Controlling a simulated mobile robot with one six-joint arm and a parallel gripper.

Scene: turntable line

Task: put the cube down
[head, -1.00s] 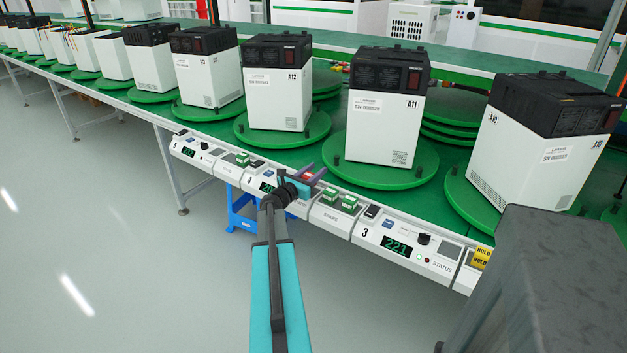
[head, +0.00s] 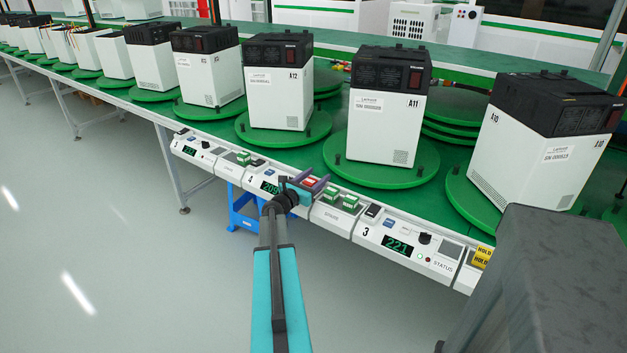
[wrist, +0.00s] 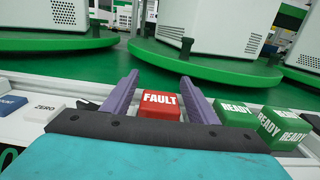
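A red cube marked FAULT (wrist: 160,104) sits between the two purple fingers of my gripper (wrist: 160,92) in the wrist view. The fingers are spread, with a gap showing beside the cube, clearest on its right. The cube appears to rest on the white console strip, but its underside is hidden by my gripper. In the head view the red cube (head: 309,182) shows small among the fingers of my gripper (head: 308,186), over the console between station 4 and the spare section.
Green READY cubes (wrist: 236,115) stand just right of my gripper; they also show in the head view (head: 340,198). Behind the console are green turntables (head: 380,172) carrying white and black units (head: 388,105). A blue step stool (head: 243,212) is below. Yellow HOLD cubes (head: 482,255) are at right.

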